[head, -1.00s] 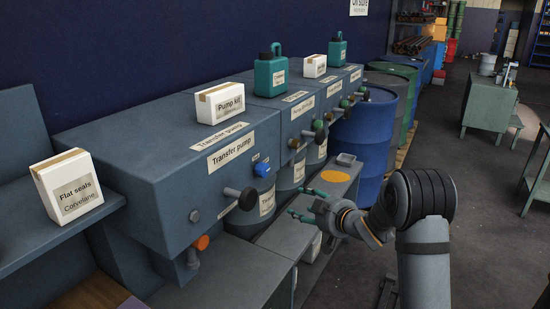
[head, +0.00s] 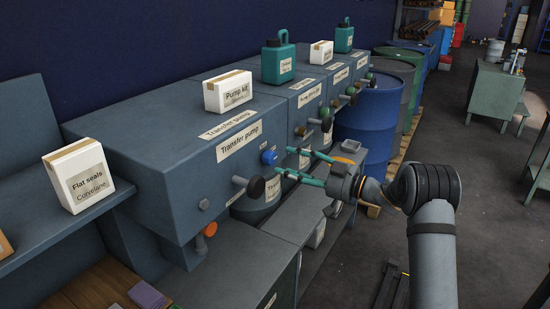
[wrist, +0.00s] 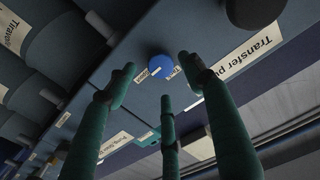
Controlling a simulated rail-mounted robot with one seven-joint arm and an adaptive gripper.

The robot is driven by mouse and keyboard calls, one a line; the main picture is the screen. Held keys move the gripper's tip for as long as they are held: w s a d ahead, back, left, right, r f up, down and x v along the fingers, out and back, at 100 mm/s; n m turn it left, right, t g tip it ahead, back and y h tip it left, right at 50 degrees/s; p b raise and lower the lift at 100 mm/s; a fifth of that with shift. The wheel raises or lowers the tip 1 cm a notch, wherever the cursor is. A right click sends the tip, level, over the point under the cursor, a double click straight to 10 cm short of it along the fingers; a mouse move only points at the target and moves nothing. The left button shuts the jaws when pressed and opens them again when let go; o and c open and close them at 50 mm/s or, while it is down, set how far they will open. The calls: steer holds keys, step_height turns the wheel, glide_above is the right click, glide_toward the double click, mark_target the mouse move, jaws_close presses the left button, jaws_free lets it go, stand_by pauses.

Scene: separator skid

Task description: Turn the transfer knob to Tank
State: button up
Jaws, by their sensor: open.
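The blue transfer knob (head: 269,157) is on the front face of the transfer pump cabinet (head: 140,185), right of the large "Transfer pump" label. It also shows in the wrist view (wrist: 160,67), with two small white labels beside it; their words are too small to read surely. My gripper (head: 284,161) has green fingers, spread open, just right of the knob and pointing at it. In the wrist view my gripper (wrist: 158,76) has its fingertips spread around the knob's outline, with nothing held. I cannot tell how far off the tips are. The knob's pointer is not clear.
A black ball-ended handle (head: 255,187) juts from the cabinet just below the knob, close to my lower finger. An orange knob (head: 210,229) is below left. More handles (head: 326,124) stick out farther along. Boxes and green jugs (head: 278,58) stand on top.

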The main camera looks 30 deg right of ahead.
mark_target(273, 161)
steer(key=p+x, duration=0.1)
steer(key=x, duration=0.4)
steer(key=shift+w+a, duration=0.15)
steer(key=shift+w, duration=0.1)
steer(key=c, duration=0.3)
steer(key=c, duration=0.8)
steer(key=shift+f, duration=0.1)
steer(key=shift+c, duration=0.2)
